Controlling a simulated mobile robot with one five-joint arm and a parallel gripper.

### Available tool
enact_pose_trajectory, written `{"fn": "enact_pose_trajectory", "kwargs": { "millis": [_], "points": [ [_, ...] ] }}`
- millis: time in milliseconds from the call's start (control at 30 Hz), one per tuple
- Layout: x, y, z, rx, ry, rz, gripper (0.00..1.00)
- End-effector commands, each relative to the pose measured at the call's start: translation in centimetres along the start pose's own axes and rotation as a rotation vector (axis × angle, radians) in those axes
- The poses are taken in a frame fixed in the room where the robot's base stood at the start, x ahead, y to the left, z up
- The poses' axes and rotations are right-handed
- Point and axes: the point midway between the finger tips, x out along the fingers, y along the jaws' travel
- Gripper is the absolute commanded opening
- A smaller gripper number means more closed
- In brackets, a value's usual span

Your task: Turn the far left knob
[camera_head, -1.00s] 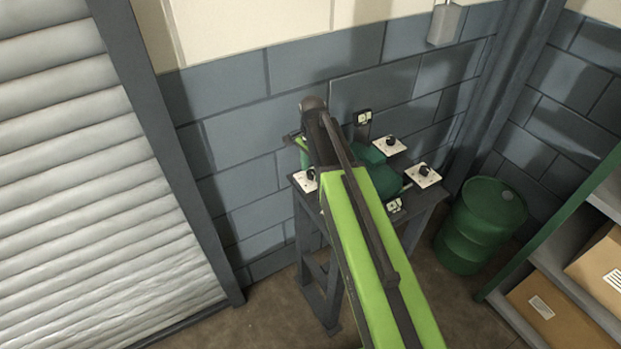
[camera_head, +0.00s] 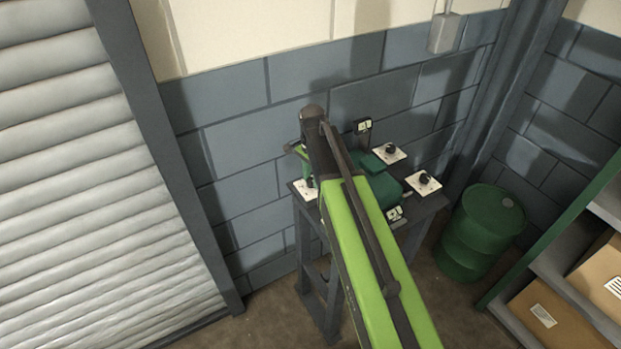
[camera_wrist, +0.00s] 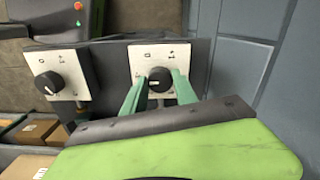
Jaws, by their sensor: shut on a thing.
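In the wrist view, my gripper (camera_wrist: 159,88) has its two green fingers on either side of a black knob (camera_wrist: 159,78) on a white square plate (camera_wrist: 145,54). The fingers are shut on this knob. Its pale pointer mark faces lower left, and small marks are printed above it on the plate. In the head view, my arm hides this knob at the casing's far left; the fingers cannot be made out clearly there.
The green casing (camera_head: 384,188) sits on a dark stand, with two more knobs, one at the back (camera_head: 390,149) and one at the right (camera_head: 424,179). Small switch boxes (camera_head: 362,126) sit beside it. A green barrel (camera_head: 480,235) and shelf stand right; a wall is close behind.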

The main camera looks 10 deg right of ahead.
Motion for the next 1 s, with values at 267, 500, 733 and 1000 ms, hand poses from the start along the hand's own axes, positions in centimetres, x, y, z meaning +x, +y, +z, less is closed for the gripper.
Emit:
{"fn": "enact_pose_trajectory", "kwargs": {
  "millis": [267, 500, 733, 1000],
  "points": [
    [0.01, 0.13, -0.06, -0.173, 0.0, 0.004, 0.0],
    [0.01, 0.1, -0.09, -0.398, 0.001, 0.004, 0.0],
    [0.0, 0.07, -0.09, -0.617, 0.002, 0.004, 0.0],
    [0.0, 0.01, -0.07, -0.873, 0.002, 0.004, 0.0]
  ]
}}
